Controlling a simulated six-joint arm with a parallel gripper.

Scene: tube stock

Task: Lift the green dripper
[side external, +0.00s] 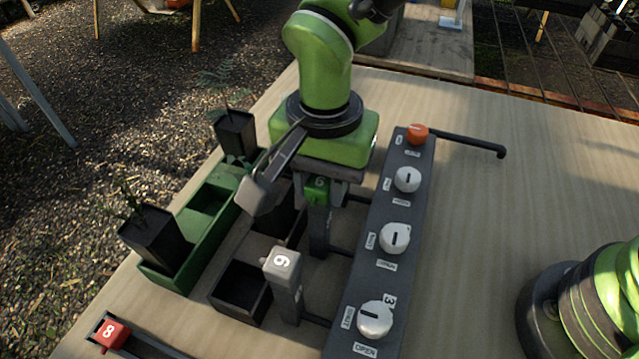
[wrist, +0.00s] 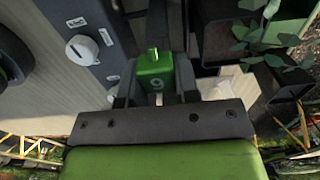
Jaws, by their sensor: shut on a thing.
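The green dripper (side external: 317,191) is a small green block with a white digit on it, under my gripper in the side view. It also shows in the wrist view (wrist: 154,69), between the two fingers. My gripper (wrist: 154,84) points down and is shut on the green dripper. A dark post (side external: 320,232) stands directly below it in the side view; I cannot tell whether the dripper still touches it.
A grey panel (side external: 353,290) with white knobs and an orange knob (side external: 417,132) stands close on the right. A grey-capped post (side external: 284,263) is in front. A green tray (side external: 165,281) with black pots (side external: 152,243) lies left. A red block (side external: 110,334) is front left.

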